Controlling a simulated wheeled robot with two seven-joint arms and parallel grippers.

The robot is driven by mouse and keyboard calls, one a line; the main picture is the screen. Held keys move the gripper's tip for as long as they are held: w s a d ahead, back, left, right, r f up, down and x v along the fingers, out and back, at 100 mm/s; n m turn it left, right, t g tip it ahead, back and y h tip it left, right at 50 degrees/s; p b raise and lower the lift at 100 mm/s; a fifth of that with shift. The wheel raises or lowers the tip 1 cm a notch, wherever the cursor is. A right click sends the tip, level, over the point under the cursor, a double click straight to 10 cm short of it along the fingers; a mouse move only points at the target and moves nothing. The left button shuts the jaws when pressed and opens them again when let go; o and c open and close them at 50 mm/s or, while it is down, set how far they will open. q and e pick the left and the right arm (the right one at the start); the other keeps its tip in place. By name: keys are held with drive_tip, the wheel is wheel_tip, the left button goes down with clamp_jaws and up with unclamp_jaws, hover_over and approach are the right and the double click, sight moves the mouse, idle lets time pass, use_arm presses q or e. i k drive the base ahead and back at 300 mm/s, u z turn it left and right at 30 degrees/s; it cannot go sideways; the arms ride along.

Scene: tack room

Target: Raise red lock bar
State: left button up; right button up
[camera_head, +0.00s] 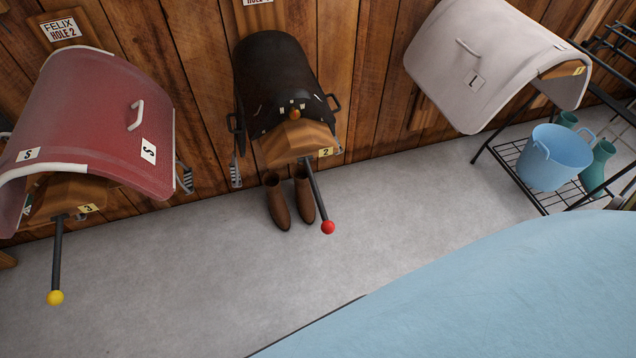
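The red lock bar is a dark rod (316,192) with a red ball (328,227) at its end. It slants down and to the right from the front of the middle wooden saddle rack (297,143), which bears a yellow label with a 2. A black cover or saddle (278,75) with side handles lies over that rack. Neither of my grippers is in the head view.
A rack with a red cover (100,115) stands left, its bar (56,255) ending in a yellow ball. Brown boots (278,203) stand below the middle rack. A white-covered rack (490,60), blue bucket (548,160) and wire shelf are right. A light blue surface (500,290) fills the lower right.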

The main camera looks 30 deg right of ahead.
sight(328, 227)
drive_tip(key=z, duration=2.8)
drive_tip(key=i, duration=3.2)
drive_tip(key=u, duration=4.95)
